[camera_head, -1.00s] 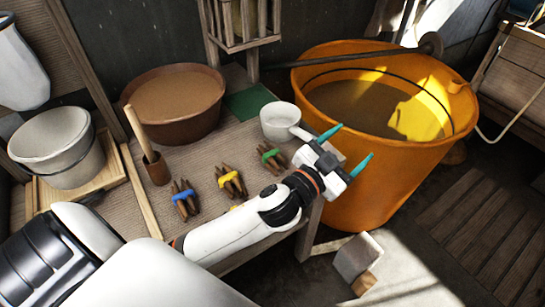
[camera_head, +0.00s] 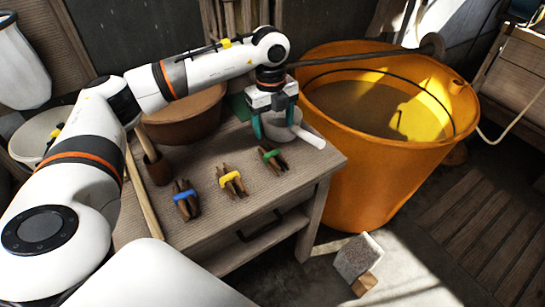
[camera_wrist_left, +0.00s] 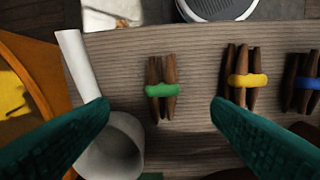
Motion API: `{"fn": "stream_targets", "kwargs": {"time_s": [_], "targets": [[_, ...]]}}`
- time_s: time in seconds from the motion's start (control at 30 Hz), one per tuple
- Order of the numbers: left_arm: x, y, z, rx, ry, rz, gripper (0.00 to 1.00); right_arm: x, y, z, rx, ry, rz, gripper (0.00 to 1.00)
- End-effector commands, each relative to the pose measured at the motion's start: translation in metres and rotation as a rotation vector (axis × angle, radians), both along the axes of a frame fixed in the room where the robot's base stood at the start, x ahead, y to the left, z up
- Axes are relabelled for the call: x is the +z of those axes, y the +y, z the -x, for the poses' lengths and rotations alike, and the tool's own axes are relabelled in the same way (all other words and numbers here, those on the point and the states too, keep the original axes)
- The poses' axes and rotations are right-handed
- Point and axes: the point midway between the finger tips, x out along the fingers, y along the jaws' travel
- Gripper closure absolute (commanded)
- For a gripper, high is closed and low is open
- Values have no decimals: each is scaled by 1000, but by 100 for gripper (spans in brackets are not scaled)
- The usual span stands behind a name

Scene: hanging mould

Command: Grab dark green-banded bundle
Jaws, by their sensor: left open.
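The dark green-banded bundle (camera_head: 272,157) of brown sticks lies on the table top near its right end. It also shows in the left wrist view (camera_wrist_left: 161,90), between the two fingers and apart from them. My left gripper (camera_head: 275,130) points down above the table, just behind the bundle in the head view and over the white ladle cup (camera_head: 282,125). Its teal fingers (camera_wrist_left: 160,110) are spread wide with nothing between them. My right gripper does not show.
A yellow-banded bundle (camera_head: 232,181) and a blue-banded bundle (camera_head: 185,199) lie left of the green one. The ladle's handle (camera_wrist_left: 80,65) rises close to one finger in the wrist view.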

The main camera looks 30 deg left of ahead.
Motion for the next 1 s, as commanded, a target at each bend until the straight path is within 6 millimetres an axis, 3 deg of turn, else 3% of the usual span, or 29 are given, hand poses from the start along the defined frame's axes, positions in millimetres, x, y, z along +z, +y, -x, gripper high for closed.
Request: {"fn": "stream_targets", "kwargs": {"time_s": [0.13, 0.4, 0.67, 1.0], "targets": [[-5, 16, 2, 41, 18, -52, 27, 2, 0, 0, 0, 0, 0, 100], [-51, 14, 2, 36, 18, -48, 27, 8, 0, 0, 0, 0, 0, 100], [-71, 12, 0, 34, 16, -46, 27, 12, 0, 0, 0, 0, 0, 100], [-114, 10, -4, 35, 14, -46, 27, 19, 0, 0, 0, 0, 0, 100]]}}
